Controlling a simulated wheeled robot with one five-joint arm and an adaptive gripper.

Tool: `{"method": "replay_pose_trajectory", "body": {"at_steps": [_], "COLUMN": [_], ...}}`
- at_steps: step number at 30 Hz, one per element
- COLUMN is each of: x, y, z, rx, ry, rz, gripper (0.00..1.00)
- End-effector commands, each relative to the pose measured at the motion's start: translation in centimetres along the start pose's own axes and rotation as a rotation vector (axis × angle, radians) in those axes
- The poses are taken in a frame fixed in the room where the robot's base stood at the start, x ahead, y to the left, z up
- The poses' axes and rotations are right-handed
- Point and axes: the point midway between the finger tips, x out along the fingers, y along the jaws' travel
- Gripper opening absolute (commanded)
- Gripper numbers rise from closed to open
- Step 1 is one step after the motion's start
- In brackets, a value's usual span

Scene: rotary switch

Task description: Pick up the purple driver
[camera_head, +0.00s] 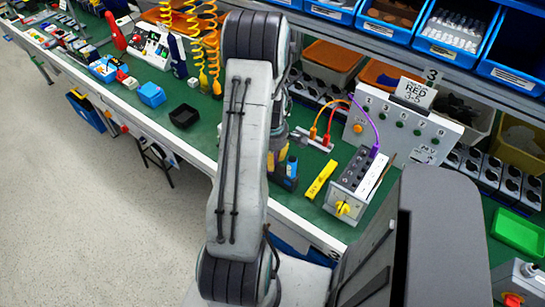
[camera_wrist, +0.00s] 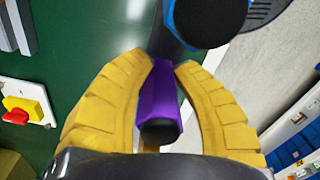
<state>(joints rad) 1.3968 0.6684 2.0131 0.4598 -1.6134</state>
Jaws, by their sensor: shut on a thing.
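The purple driver (camera_wrist: 158,92) shows in the wrist view between the two yellow fingers of my gripper (camera_wrist: 164,66). The fingers are closed in against its purple handle from both sides. Its black round end faces the wrist camera; its far end is hidden. In the head view my gripper (camera_head: 278,148) is mostly behind my arm, over the green bench beside a blue-topped tool (camera_head: 291,166). The purple driver cannot be made out in the head view.
A large black round end with a blue rim (camera_wrist: 205,18) is close beyond the fingertips. Blue bins (camera_head: 455,30) line the back.

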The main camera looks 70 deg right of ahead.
Motion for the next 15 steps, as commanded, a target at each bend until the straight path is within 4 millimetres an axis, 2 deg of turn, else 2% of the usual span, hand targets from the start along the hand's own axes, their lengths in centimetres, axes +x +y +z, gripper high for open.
{"method": "replay_pose_trajectory", "body": {"at_steps": [3,15], "x": [0.02,-0.32], "y": [-0.01,0.03], "z": [0.00,0.00], "rx": [0.000,0.000], "ry": [0.000,0.000], "rz": [0.000,0.001], "gripper": [0.00,0.00]}}
